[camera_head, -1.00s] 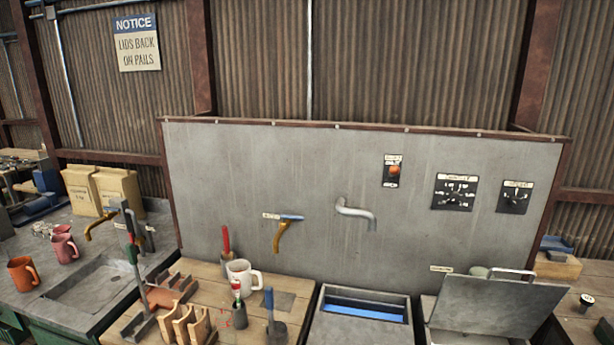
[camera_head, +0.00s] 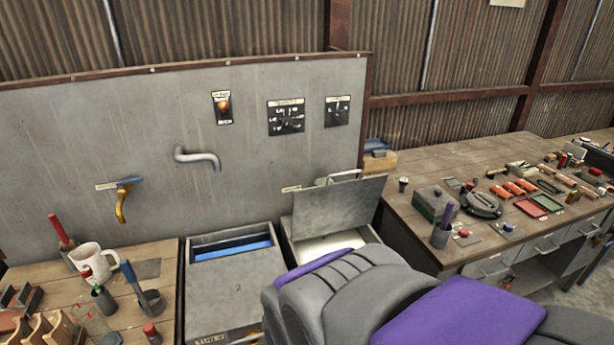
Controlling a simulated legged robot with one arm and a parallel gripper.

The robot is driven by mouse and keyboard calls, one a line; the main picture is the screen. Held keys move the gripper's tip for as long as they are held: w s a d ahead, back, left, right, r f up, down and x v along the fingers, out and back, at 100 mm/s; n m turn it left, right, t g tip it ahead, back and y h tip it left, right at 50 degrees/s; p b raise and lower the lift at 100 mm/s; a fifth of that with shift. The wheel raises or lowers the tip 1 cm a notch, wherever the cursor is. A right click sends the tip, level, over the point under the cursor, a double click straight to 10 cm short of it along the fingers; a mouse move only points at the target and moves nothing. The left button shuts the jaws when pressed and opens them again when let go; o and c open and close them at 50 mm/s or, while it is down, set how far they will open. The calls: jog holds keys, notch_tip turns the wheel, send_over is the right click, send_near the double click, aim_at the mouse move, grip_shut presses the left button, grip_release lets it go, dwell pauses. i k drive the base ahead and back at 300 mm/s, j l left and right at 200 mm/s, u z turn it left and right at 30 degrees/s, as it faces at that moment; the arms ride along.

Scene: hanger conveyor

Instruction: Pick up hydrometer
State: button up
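I cannot make out the hydrometer for certain. On the wooden bench at the lower left, a small grey holder (camera_head: 103,300) has a slim item with a red top and green below (camera_head: 88,275) standing in it, which may be it. A clear, glass-like shape (camera_head: 90,318) is beside that holder, too faint to identify. My gripper is not in view. Grey and purple parts of my own body fill the lower right and hide what is behind them.
A white mug (camera_head: 92,257), a red-handled tool (camera_head: 60,230) and a blue-handled tool in a grey cup (camera_head: 152,302) crowd the left bench. A blue-lined basin (camera_head: 235,285) and an open-lidded bin (camera_head: 338,212) stand mid-picture. Right, a wooden workbench (camera_head: 405,185) holds many small items.

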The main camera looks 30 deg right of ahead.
aim_at(86, 271)
jog(key=z, duration=1.05)
jog(key=u, duration=1.85)
jog(key=i+j+z, duration=0.2)
jog(key=i+j, duration=0.15)
jog(key=i+j+z, duration=0.45)
jog(key=i+j, duration=0.15)
jog(key=j, duration=0.4)
